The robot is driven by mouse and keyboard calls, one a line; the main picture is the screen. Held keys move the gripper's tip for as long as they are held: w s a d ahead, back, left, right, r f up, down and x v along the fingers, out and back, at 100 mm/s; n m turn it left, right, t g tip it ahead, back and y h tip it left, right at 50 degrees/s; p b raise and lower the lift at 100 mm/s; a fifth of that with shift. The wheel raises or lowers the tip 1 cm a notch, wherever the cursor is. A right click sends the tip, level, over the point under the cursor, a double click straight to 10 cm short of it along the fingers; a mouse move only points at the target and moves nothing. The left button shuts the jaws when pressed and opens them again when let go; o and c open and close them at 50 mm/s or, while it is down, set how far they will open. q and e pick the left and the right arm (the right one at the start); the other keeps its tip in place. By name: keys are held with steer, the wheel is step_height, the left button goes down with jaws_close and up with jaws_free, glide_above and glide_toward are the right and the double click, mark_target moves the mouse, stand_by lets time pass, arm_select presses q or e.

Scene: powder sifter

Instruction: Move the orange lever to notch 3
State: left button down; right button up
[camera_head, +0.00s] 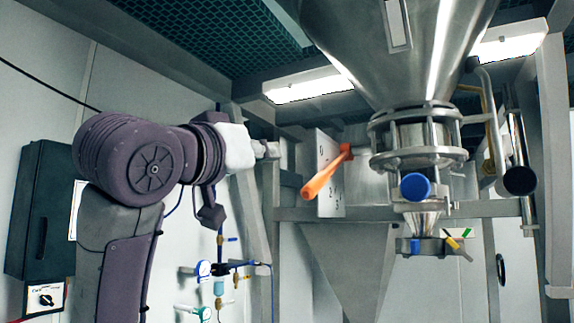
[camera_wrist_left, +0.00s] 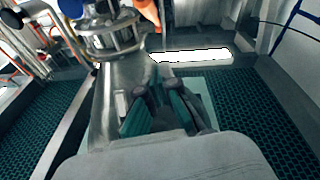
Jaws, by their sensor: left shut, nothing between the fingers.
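The orange lever (camera_head: 325,174) slopes from its pivot at the upper right down to its free end at the lower left. It stands in front of a pale plate (camera_head: 327,150) with small dark number marks, too small to read surely. My left gripper (camera_head: 272,149) is shut and empty, to the left of the lever and apart from it, higher than its free end. In the left wrist view the closed fingers (camera_wrist_left: 154,90) show dark tips, and part of the orange lever (camera_wrist_left: 149,10) shows at the top edge. My right gripper is out of view.
The steel hopper (camera_head: 405,50) and its flanged outlet stand right of the lever, with a blue round cap (camera_head: 415,186) below. A dark wall box (camera_head: 45,210) and small valves (camera_head: 204,269) are on the left. Steel frame bars surround the lever plate.

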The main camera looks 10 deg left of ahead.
arm_select(q)
steer(key=w+d+p, duration=0.1)
steer(key=w+p, duration=0.1)
steer(key=w, duration=0.1)
steer(key=w+d+p, duration=0.1)
steer(key=w+p, duration=0.1)
steer(key=w, duration=0.1)
steer(key=w+d+p, duration=0.2)
steer(key=w+p, duration=0.1)
steer(key=shift+w+f, duration=0.2)
steer(key=shift+w, duration=0.05)
steer(key=shift+w+d+f, duration=0.1)
steer(key=shift+d+f, duration=0.05)
steer(key=shift+f, duration=0.35)
steer(key=shift+d, duration=0.1)
steer(key=shift+f, duration=0.1)
